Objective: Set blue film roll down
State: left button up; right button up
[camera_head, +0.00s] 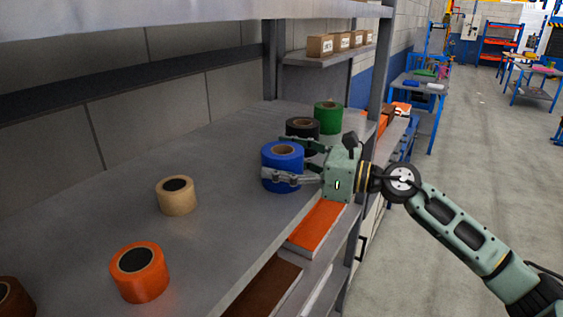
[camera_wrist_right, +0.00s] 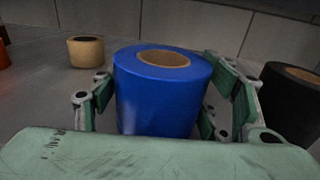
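The blue film roll (camera_head: 283,160) stands upright at the shelf's front edge area in the head view. My right gripper (camera_head: 284,161) reaches in from the right with one finger on each side of the roll. In the right wrist view the blue roll (camera_wrist_right: 160,95) fills the space between the fingers (camera_wrist_right: 160,105). The fingers lie close along its sides, but I cannot tell whether both touch it. Whether the roll's base rests on the shelf is also unclear. My left gripper is not in view.
On the grey shelf (camera_head: 225,215) stand a black roll (camera_head: 303,129) just behind the blue one, a green roll (camera_head: 328,117) farther back, a tan roll (camera_head: 177,197) and an orange roll (camera_head: 139,274) nearer. The shelf between the tan and blue rolls is bare. An upright post (camera_head: 376,75) stands right of the rolls.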

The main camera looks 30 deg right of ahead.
jog(key=o, duration=0.4)
jog(key=shift+c, duration=0.2)
jog(key=shift+r, duration=0.1)
jog(key=shift+s+d, duration=0.15)
jog(key=shift+d, duration=0.05)
jog(key=shift+b+v, duration=3.05)
jog(key=shift+v, duration=2.75)
